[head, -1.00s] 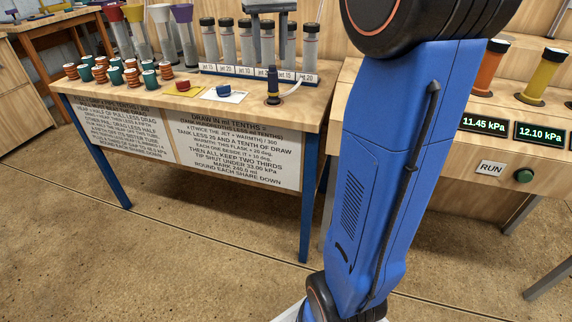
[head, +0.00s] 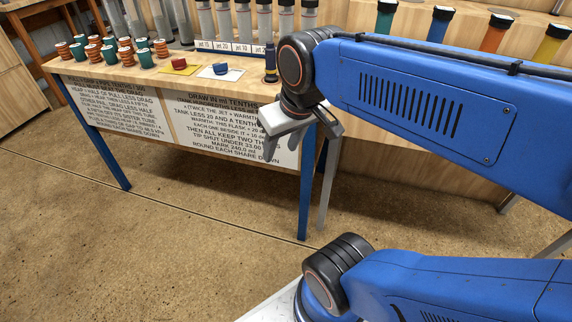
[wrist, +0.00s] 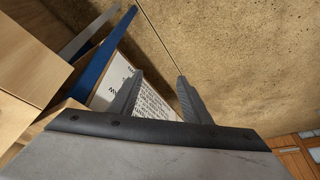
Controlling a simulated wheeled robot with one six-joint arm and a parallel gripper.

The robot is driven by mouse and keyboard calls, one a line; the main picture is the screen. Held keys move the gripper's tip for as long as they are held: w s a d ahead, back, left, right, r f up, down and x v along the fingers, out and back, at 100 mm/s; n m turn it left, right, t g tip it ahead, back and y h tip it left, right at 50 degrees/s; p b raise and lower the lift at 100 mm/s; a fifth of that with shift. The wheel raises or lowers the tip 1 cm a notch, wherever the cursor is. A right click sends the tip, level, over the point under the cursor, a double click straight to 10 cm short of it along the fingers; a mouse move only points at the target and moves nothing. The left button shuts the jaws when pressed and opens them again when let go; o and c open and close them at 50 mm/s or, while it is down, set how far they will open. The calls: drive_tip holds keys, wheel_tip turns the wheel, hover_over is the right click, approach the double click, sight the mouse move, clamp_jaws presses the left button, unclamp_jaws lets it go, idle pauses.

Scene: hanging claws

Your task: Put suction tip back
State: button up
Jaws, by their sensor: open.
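My gripper (head: 300,146) is in front of the left bench, below the level of its top. In the wrist view its two fingers (wrist: 160,82) stand apart with nothing between them. A slim dark upright piece with a yellowish ring (head: 270,62) stands near the right end of the bench top, just left of my arm; I cannot tell for sure that it is the suction tip. A red piece (head: 179,63) sits on a yellow card and a blue piece (head: 220,67) on a white card, both apart from my gripper.
Green and orange spools (head: 125,48) cover the left of the bench top (head: 110,72). Labelled grey cylinders (head: 225,25) stand behind. Sign boards (head: 225,125) hang on its front. Coloured tubes (head: 438,24) stand on the right bench. The floor in front (head: 200,240) is clear.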

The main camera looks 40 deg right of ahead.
drive_tip(key=shift+t, duration=0.3)
drive_tip(key=s+f, duration=0.2)
drive_tip(key=f, duration=0.1)
drive_tip(key=shift+s+a+f, duration=0.3)
drive_tip(key=shift+s+a, duration=0.05)
